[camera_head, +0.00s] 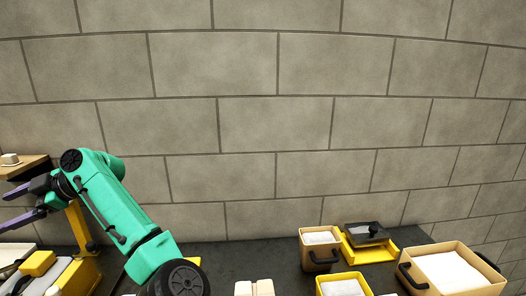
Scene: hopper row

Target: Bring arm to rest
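My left arm, green with black joints, rises from the bottom left of the head view and bends toward the left edge. My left gripper (18,207) has two purple fingers that point left. They are spread apart, with nothing visible between them. The fingertips reach the left edge of the picture. My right arm and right gripper are not in view.
A wooden shelf (28,168) holding a small pale object is just above the gripper. Yellow and white items (38,263) crowd the lower left. Tan bins (320,250) and a larger handled bin (442,272) stand right. A yellow tray (368,254) holds a black lidded item (366,233).

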